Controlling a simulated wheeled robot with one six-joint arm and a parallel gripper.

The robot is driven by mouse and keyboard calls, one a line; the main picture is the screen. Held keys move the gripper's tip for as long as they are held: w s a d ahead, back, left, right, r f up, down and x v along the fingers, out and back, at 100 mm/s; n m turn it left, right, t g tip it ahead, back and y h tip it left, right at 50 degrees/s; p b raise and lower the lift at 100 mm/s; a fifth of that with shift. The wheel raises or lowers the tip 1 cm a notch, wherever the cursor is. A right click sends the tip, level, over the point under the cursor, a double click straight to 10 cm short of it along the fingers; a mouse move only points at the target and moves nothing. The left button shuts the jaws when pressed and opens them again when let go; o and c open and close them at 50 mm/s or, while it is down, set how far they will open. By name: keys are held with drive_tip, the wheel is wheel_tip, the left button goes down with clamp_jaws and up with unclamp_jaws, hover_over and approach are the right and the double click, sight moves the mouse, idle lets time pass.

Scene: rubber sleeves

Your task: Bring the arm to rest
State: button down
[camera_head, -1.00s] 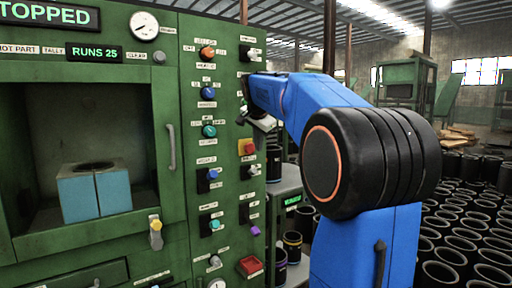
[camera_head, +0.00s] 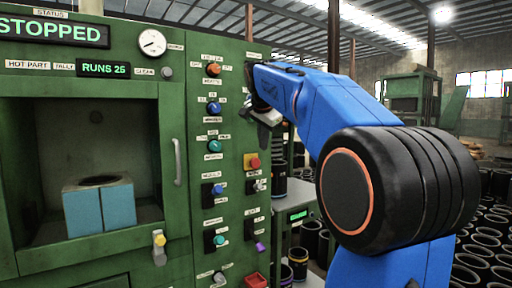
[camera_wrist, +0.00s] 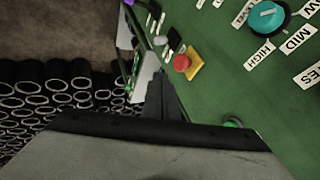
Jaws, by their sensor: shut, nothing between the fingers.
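My arm, blue with a black joint, reaches up in front of the right part of the green machine (camera_head: 165,75) in the head view. My gripper (camera_head: 266,138) hangs at its end, beside the right edge of the control panel. In the wrist view my gripper (camera_wrist: 165,100) is shut and empty, with its dark fingers together near the panel. The panel carries knobs, switches and a red button on a yellow plate (camera_head: 252,161), which also shows in the wrist view (camera_wrist: 184,63). The machine's display (camera_head: 55,31) reads STOPPED.
A blue block-shaped mould (camera_head: 98,206) sits inside the machine's open chamber. Many black sleeves (camera_wrist: 45,95) stand on the floor to the right. A shelf with a few sleeves (camera_head: 298,262) is beside the machine, behind my arm. A green frame (camera_head: 410,95) stands farther back.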

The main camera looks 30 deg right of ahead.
drive_tip(key=shift+a, duration=0.1)
drive_tip(key=s+a+f+n+y, duration=0.3)
drive_tip(key=s+a+f+n, duration=0.6)
drive_tip(key=s+a+f, duration=0.7)
drive_tip(key=s+a+f+n, duration=0.3)
drive_tip(key=s+f, duration=0.5)
drive_tip(key=f, duration=0.3)
drive_tip(key=s+a+f+n+g+y, duration=0.1)
drive_tip(key=s+a+f+n, duration=0.3)
drive_tip(key=s+f, duration=0.4)
wheel_tip(320, 180, down, 4)
drive_tip(key=shift+s+a+f+n+y, duration=0.1)
drive_tip(key=shift+s+a+n+y, duration=0.2)
drive_tip(key=shift+s, duration=0.1)
